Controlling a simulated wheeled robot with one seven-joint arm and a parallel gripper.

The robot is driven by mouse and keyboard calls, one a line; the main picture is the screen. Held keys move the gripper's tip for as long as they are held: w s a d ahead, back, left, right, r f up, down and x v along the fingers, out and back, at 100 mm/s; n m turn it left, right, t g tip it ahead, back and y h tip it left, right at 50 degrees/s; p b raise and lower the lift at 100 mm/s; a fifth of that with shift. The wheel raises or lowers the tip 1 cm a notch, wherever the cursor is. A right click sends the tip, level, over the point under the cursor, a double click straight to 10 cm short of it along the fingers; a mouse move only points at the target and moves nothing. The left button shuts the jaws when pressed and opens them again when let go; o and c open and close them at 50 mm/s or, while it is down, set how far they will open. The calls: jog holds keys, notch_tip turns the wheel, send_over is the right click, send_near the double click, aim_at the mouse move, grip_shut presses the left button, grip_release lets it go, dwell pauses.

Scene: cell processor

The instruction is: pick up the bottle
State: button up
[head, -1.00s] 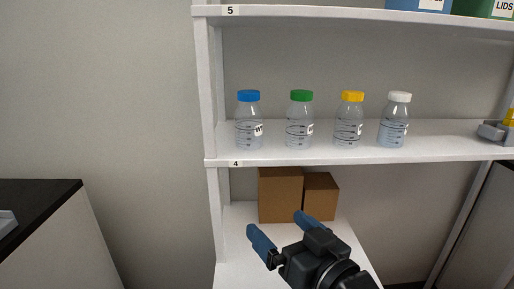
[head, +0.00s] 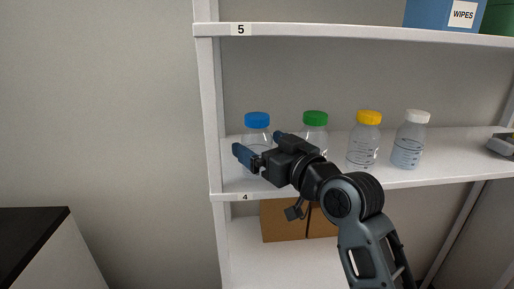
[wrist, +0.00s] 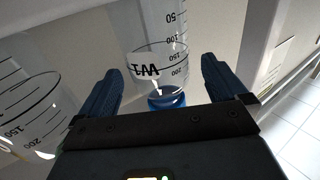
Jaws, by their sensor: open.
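Four-bottle row aside, the clear blue-capped bottle (head: 257,121) stands upright at the left end of shelf 4 (head: 225,197). My gripper (head: 257,144) is in front of it in the head view, hiding part of its body. In the wrist view, the labelled bottle (wrist: 158,48) appears upside down between the two blue fingers of my gripper (wrist: 162,68), its blue cap low by the palm. The fingers are open; I see no clear contact with the bottle. Bottles with green (head: 315,118), yellow (head: 368,118) and white (head: 417,117) caps stand to its right.
A neighbouring clear bottle (wrist: 28,108) is close beside the left finger in the wrist view. Shelf 5 (head: 330,33) is above, holding a blue wipes box (head: 430,14). A shelf upright (head: 207,110) is at left. Brown boxes (head: 285,222) sit below.

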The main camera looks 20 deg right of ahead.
aim_at(256, 115)
jog(key=shift+x, duration=1.35)
jog(key=shift+c, duration=0.4)
jog(key=c, duration=1)
notch_tip(256, 115, up, 10)
jog(key=shift+r, duration=0.1)
